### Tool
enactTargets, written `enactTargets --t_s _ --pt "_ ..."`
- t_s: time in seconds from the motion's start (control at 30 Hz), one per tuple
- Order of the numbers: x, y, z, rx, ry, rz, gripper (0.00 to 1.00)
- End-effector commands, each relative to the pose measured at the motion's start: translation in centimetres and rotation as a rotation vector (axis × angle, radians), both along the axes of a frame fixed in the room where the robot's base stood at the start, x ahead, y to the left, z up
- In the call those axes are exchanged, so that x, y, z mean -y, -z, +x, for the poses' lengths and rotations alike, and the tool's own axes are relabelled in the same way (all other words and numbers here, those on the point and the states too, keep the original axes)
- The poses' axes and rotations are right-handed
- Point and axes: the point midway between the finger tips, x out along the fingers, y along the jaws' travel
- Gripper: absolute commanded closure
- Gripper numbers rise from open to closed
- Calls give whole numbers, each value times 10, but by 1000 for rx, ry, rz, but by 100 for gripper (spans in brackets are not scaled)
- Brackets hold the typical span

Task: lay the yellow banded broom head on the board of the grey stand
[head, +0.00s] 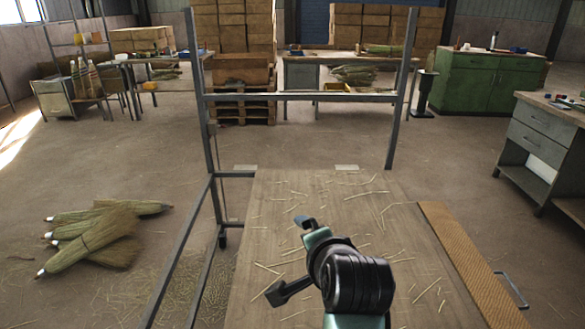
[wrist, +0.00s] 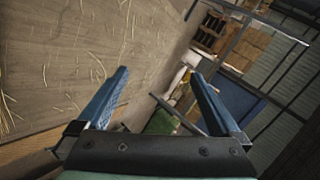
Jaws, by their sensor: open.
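I cannot pick out a yellow banded broom head for sure in either view. Several straw broom heads (head: 95,236) lie in a pile on the floor at the left; they have pale tips, and no yellow band can be made out. A grey stand (head: 64,100) with upright posts is at the far left, with several small red and pale items on it. My gripper (head: 290,258) is over the bench top, jaws spread and apart from any object. In the wrist view my gripper (wrist: 157,73) shows two blue fingers with nothing between them.
The wooden bench top (head: 275,200) carries only loose straw. A grey metal frame (head: 300,97) rises behind it. A green cabinet (head: 490,82) and a grey drawer unit (head: 540,135) stand right. The middle floor is clear.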

Motion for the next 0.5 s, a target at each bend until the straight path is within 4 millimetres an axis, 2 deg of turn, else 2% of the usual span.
enactTargets --t_s 0.03,0.07,0.1,0.17,0.2,0.27,0.3,0.4,0.5 --pt "-6 -55 5 185 -45 -127 0" --pt "-8 -86 4 286 -63 -208 0" --pt "-12 -126 0 418 -79 -315 0" --pt "-17 -186 -14 608 -81 -477 0" --pt "-20 -224 -28 725 -69 -584 0" --pt "-24 -275 -54 883 -34 -737 0" --pt "-27 -305 -74 977 -2 -830 0" --pt "-31 -361 -124 1154 97 -1027 0" --pt "-33 -394 -163 1259 188 -1160 0"
